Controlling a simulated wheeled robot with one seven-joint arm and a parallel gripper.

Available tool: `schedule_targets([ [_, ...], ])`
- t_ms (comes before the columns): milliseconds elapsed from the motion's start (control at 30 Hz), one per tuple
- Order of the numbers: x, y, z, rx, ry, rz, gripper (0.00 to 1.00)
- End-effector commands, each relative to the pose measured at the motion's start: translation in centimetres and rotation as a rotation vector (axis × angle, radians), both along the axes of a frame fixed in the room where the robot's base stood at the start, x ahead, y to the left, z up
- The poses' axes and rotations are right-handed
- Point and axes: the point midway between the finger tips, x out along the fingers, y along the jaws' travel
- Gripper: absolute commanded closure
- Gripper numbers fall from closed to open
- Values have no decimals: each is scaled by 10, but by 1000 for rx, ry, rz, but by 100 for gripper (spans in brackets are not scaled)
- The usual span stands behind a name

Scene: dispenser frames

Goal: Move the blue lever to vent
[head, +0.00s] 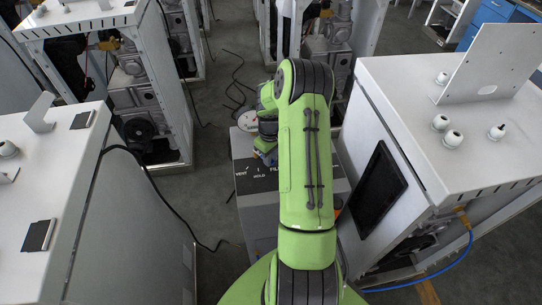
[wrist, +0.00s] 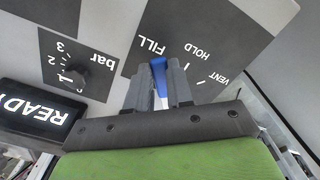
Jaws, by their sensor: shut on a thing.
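The blue lever (wrist: 158,68) stands between the two grey fingers of my gripper (wrist: 159,86) in the wrist view. The gripper is shut on it. The lever's visible end lies close to the FILL label on the dark panel (wrist: 212,22). The HOLD and VENT labels are to its right in this view, with VENT farthest from it. The lever's pivot is hidden behind the fingers. In the head view my green arm reaches over the dispenser (head: 243,187), where VENT, HOLD and part of FILL show; a small patch of blue shows at the gripper.
A pressure knob (wrist: 74,77) marked in bar and a READY display (wrist: 40,114) are left of the gripper in the wrist view. In the head view, white cabinets stand at left (head: 40,190) and right (head: 400,105). Black cables (head: 235,80) lie on the floor behind.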

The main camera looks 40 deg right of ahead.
Motion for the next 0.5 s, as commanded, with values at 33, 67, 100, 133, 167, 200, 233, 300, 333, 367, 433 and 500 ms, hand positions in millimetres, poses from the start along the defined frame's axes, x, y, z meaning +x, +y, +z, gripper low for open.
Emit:
schedule_targets([
  [33,0,1,0,-3,-1,-21,100],
  [67,0,2,0,-3,0,-37,100],
  [100,0,4,0,-3,0,-62,100],
  [133,0,6,0,-3,-1,-83,100],
  [167,1,7,0,-3,-1,-105,100],
  [200,1,9,0,-3,-2,-136,100],
  [233,1,11,0,-4,-2,-161,100],
  [300,2,15,-1,-3,-1,-223,100],
  [333,2,17,-1,-3,-2,-251,100],
  [367,3,19,-1,-3,-3,-280,100],
  [433,4,24,-1,-4,-3,-345,100],
  [500,6,28,-1,-3,-3,-413,100],
])
